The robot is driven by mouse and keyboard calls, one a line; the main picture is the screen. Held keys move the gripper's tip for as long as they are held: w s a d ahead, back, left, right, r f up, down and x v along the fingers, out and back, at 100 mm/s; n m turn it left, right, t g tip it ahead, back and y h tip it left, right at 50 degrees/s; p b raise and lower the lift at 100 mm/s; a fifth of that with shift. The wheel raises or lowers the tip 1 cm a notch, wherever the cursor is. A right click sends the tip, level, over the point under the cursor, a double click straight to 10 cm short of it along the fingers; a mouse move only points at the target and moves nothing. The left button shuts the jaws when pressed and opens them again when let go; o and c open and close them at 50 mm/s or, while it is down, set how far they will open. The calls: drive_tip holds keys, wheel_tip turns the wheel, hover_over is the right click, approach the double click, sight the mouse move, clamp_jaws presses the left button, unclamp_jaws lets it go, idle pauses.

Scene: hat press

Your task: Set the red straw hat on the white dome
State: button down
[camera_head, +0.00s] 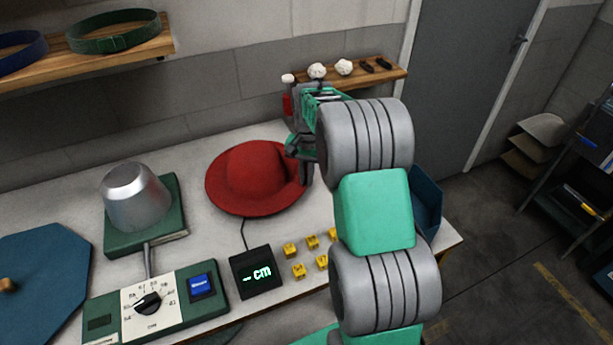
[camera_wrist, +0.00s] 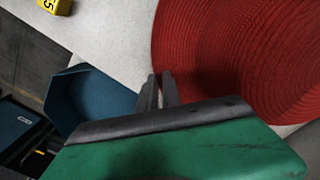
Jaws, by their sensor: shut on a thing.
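The red straw hat (camera_head: 250,172) is upright, crown up, over the middle of the worktop (camera_head: 215,240). My gripper (camera_head: 303,160) is at the right edge of its brim and is shut on it. In the wrist view the two fingers (camera_wrist: 160,88) meet at the edge of the woven red brim (camera_wrist: 235,65). No white dome shows in either view. A black cord runs from a display toward the hat, and what lies under the hat is hidden. I cannot tell whether the hat rests on something or hangs from my gripper.
A silver dome-shaped block (camera_head: 135,197) stands on a green base at the left, behind a dial panel (camera_head: 150,305). A black display (camera_head: 256,272) reads "-- cm". Several yellow number cubes (camera_head: 298,270) lie in front of the hat. A blue bin (camera_head: 428,195) is at the right.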

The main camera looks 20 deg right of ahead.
drive_tip(key=shift+f+b, duration=0.4)
drive_tip(key=shift+f, duration=0.4)
drive_tip(key=c, duration=1.5)
unclamp_jaws()
drive_tip(key=shift+o, duration=0.2)
wheel_tip(320, 180, up, 8)
drive_tip(key=shift+d+f+b, duration=0.1)
drive_tip(key=shift+b, duration=0.35)
drive_tip(key=s+a+r+n+t, duration=0.1)
drive_tip(key=s+a+r+n, duration=0.2)
drive_tip(key=s+a, duration=0.3)
drive_tip(key=s+a+r+n+t, duration=0.1)
drive_tip(key=s+a+r+n, duration=0.2)
drive_tip(key=s, duration=0.6)
drive_tip(key=s+a+f+n+t, duration=0.1)
drive_tip(key=s+a+f+n, duration=0.1)
drive_tip(key=s, duration=0.5)
drive_tip(key=shift+a+f, duration=0.7)
drive_tip(key=shift+f, duration=0.25)
